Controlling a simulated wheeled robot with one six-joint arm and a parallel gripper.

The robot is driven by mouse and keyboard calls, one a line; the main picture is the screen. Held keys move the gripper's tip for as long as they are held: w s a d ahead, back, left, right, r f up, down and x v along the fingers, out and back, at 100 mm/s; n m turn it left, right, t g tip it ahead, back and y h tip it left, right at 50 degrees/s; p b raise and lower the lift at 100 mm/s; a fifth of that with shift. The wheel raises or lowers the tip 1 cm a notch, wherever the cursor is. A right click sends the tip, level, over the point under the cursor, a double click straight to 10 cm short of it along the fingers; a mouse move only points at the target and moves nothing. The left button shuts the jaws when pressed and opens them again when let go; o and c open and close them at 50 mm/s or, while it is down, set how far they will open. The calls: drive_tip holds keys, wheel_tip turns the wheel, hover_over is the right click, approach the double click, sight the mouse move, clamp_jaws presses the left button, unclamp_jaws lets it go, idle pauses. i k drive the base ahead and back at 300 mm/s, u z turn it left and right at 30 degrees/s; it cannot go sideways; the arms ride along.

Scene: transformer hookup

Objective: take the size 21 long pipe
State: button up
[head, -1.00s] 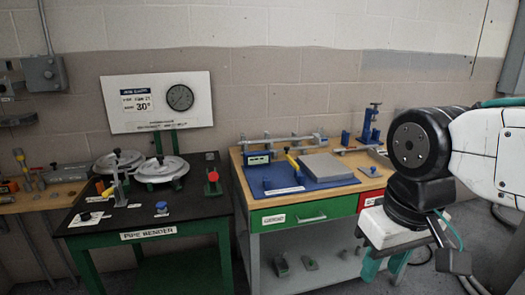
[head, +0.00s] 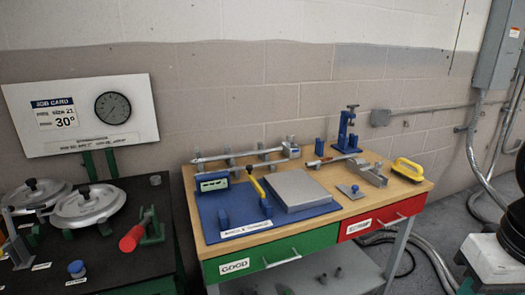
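A long grey bar or pipe (head: 240,154) lies across small grey stands at the back of the wooden-topped bench, behind the blue mat. Its right end meets a grey block. I cannot read any size mark on it. The white job card board (head: 80,115) at left shows "JOB CARD", a line that seems to end in 21, and 30°.
The blue mat (head: 212,213) holds a grey plate (head: 297,188) and a yellow-handled tool (head: 257,188). A blue stand (head: 347,130) and yellow-handled tool (head: 407,168) stand right. The black bender table (head: 125,269) is at left. Conduits hang at far right.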

sight(195, 162)
drive_tip(key=z, duration=0.25)
drive_tip(key=i, duration=0.8)
drive_tip(key=u, duration=0.5)
drive_tip(key=i, duration=0.75)
drive_tip(key=u, duration=0.6)
